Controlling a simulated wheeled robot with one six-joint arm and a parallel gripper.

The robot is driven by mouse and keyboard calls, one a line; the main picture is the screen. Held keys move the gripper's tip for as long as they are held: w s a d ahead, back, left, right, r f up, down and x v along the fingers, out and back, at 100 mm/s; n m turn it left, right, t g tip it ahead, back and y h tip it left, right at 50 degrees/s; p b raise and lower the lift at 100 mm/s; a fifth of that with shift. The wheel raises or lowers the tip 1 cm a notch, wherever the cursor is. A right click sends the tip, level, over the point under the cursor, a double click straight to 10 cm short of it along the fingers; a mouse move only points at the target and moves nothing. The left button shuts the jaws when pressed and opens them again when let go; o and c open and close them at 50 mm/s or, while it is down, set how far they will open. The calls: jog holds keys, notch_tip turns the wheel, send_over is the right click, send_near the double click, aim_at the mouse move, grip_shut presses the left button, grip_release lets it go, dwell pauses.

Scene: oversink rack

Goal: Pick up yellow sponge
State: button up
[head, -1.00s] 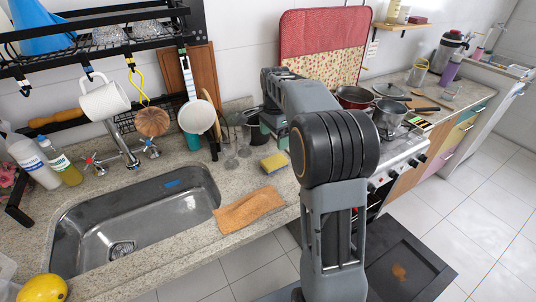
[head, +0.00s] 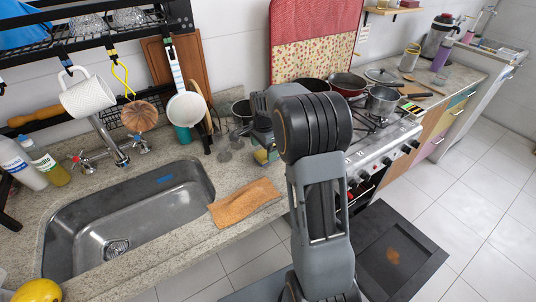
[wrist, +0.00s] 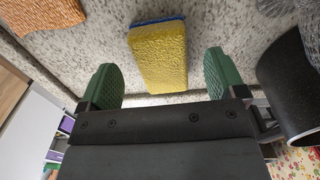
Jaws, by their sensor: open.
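The yellow sponge (wrist: 158,60) with a blue layer along one edge lies on the speckled stone counter. In the wrist view it shows between and a little beyond the two green fingers of my gripper (wrist: 162,78), with a gap on each side. My gripper is open and empty. In the head view only a small part of the sponge (head: 262,156) shows, with my arm and gripper hiding the rest.
An orange cloth (head: 243,202) lies beside the steel sink (head: 130,222). Glasses (head: 224,151) and a dark pot (head: 242,109) stand close behind the sponge. The stove (head: 385,140) with pans is to the right. A dish rack (head: 85,38) hangs above the sink.

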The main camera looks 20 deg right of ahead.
aim_at(264, 153)
jog(key=shift+f, duration=1.5)
jog(key=shift+c, duration=0.3)
jog(key=c, duration=0.9)
